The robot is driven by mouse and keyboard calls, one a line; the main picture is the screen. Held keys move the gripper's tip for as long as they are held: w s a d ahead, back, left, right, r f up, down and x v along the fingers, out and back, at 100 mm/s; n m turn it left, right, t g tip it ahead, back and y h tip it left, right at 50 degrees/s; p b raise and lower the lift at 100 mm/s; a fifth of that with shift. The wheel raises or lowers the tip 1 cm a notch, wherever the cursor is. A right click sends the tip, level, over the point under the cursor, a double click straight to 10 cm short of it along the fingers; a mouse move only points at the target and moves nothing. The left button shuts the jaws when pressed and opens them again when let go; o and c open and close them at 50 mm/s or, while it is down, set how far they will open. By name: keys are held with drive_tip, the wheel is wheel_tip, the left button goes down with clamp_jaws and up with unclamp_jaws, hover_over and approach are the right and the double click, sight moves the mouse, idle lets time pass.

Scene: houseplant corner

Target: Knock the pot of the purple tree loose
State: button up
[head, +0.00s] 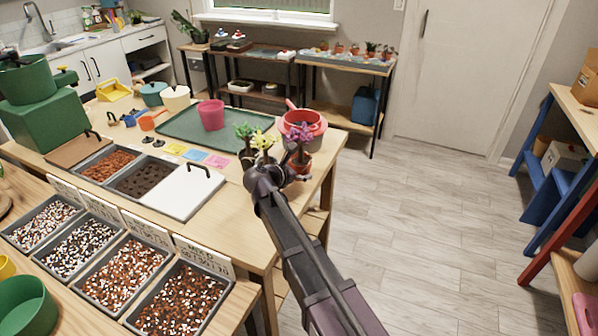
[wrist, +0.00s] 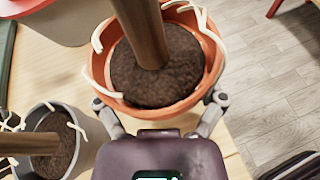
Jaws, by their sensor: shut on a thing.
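The purple tree (head: 301,132) stands upright in an orange-brown pot (head: 304,160) near the table's right edge. In the wrist view its pot (wrist: 115,98) shows from above, with dark soil (wrist: 150,85), a brown trunk (wrist: 141,30) and pale roots (wrist: 97,40) over the rim. The trunk rises from the soil inside the pot. My gripper (wrist: 158,101) has one finger on each side of the pot and is shut on it. In the head view my gripper's body hides part of the pots. The pot's base is hidden, so I cannot tell whether it touches the table.
A yellow-flowered tree (head: 263,140) and a green tree (head: 244,131) stand close on the left; a grey pot (wrist: 92,138) is beside my left finger. A red bowl-like container (head: 304,119) is just behind. A pink pot (head: 211,114) stands on the green mat (head: 180,128). Floor is clear at right.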

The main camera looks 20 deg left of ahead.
sight(300, 185)
drive_tip(key=shift+f, duration=0.1)
wheel_tip(300, 185, down, 4)
drive_tip(key=b, duration=0.4)
drive_tip(key=shift+r, duration=0.35)
drive_tip(key=shift+c, duration=0.4)
drive_tip(key=shift+p, duration=0.3)
drive_tip(key=shift+r, duration=0.25)
drive_tip(key=shift+r+p, duration=1.5)
drive_tip(key=shift+p, duration=0.2)
drive_tip(key=shift+f, duration=0.1)
